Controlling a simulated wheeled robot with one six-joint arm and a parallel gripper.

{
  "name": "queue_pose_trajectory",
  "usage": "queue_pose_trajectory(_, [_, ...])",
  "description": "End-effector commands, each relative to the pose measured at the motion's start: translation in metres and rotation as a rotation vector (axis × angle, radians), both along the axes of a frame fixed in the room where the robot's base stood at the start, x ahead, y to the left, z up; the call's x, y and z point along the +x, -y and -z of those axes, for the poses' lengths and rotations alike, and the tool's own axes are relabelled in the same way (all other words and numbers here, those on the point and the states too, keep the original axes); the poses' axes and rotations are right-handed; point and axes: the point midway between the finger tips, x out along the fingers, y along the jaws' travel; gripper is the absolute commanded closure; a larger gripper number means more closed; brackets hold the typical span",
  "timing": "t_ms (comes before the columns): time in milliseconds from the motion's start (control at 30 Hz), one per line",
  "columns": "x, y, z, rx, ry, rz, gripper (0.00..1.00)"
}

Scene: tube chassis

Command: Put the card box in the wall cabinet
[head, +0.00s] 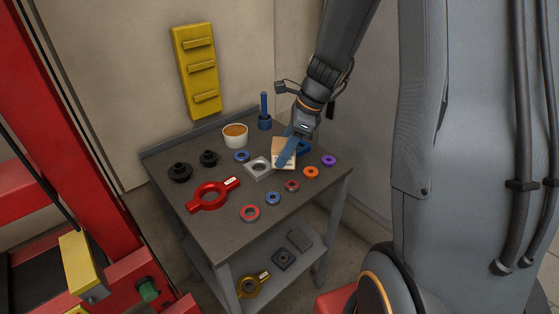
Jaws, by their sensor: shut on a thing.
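The card box (284,145), a small tan box with a paler side, is at the right back part of the grey work table. My gripper (292,154) reaches down from above with blue fingers, one across the box's front and one at its right side. It is shut on the box. The fingers hide part of the box, and I cannot tell whether it rests on the table or is slightly raised. No wall cabinet is clearly recognisable; a yellow panel with three ledges (197,72) hangs on the wall behind the table.
The table (222,237) holds a red two-handled ring (208,196), a white cup (235,135), a blue post (264,112), a square metal plate (257,168), black knobs and several coloured rings. Its lower shelf holds parts. Red framework (75,110) stands at left.

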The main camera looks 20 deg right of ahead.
Motion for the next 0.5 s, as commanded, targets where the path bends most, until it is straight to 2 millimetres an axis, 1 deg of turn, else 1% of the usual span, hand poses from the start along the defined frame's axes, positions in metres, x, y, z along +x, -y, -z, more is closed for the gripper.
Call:
queue_pose_trajectory(167, [-0.001,0.000,0.013,0.001,-0.002,-0.001,0.84])
queue_pose_trajectory(333, [0.000,0.001,0.036,0.001,-0.002,0.001,0.84])
queue_pose_trajectory(400, [0.000,0.001,0.041,-0.001,0.000,0.000,0.84])
queue_pose_trajectory(500, [0.000,0.001,0.041,-0.001,0.001,-0.001,0.84])
